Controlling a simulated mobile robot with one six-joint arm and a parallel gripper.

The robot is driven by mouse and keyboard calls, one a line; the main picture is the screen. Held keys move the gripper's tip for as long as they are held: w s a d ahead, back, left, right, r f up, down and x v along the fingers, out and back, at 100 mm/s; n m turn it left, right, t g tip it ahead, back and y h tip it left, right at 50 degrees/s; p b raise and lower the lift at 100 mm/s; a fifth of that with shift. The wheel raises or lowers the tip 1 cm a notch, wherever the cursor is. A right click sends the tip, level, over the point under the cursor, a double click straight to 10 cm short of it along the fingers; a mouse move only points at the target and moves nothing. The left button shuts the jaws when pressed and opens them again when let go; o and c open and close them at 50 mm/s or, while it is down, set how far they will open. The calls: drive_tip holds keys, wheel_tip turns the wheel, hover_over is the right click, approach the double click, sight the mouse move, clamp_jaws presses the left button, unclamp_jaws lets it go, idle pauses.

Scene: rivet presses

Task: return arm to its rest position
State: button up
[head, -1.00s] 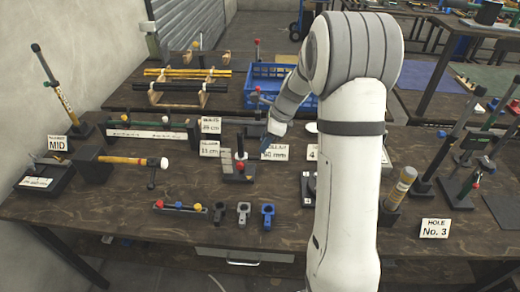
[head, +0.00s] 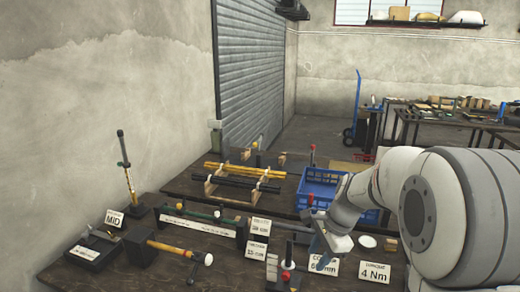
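My white and grey arm fills the right side of the head view. It is bent, with its large rounded joint close to the camera and the forearm reaching left over the bench (head: 200,212). My gripper (head: 322,252) points down above the bench, close to a white card (head: 325,266) and a small stand with a red knob (head: 288,265). The fingers are small and seen edge-on, so I cannot tell whether they are open or shut. No held object can be made out.
A blue crate (head: 318,190) stands behind my wrist. A "4 Nm" card (head: 374,272) is right of my gripper. At left are a tool with a yellow handle (head: 168,247), a "MID" card (head: 115,217) and an upright tool (head: 125,165). Open air lies above the bench.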

drive_tip(key=s+r+n+t+h, duration=0.1)
drive_tip(key=s+r+n+h, duration=0.2)
drive_tip(key=s+n, duration=1.2)
drive_tip(key=s, duration=0.5)
drive_tip(key=shift+a+r, duration=0.35)
